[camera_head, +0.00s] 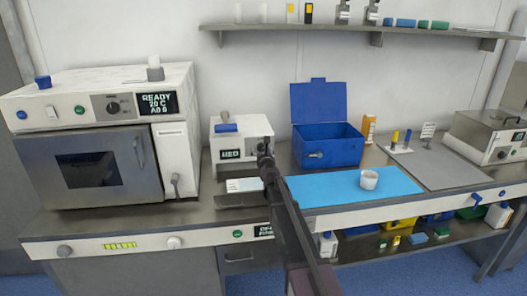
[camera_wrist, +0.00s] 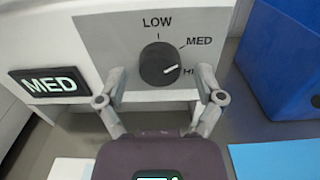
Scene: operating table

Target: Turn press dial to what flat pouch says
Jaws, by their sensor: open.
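The press (camera_head: 228,140) is a small white box on the counter, left of the blue bin. Its dark round dial (camera_wrist: 160,65) sits on a grey panel marked LOW, MED and HI. The dial's white line points right, toward HI. The press display (camera_wrist: 50,84) reads MED. My gripper (camera_wrist: 162,78) is open, with one finger on each side of the dial; I cannot tell whether they touch it. In the head view my gripper (camera_head: 265,150) hides the dial. A flat white piece (camera_head: 243,185), perhaps the pouch, lies before the press; its print is too small to read.
A blue bin (camera_head: 328,150) with its lid up stands right of the press. A blue mat (camera_head: 330,190) with a white cup (camera_head: 369,180) lies in front of it. A white oven (camera_head: 90,120) stands close on the left.

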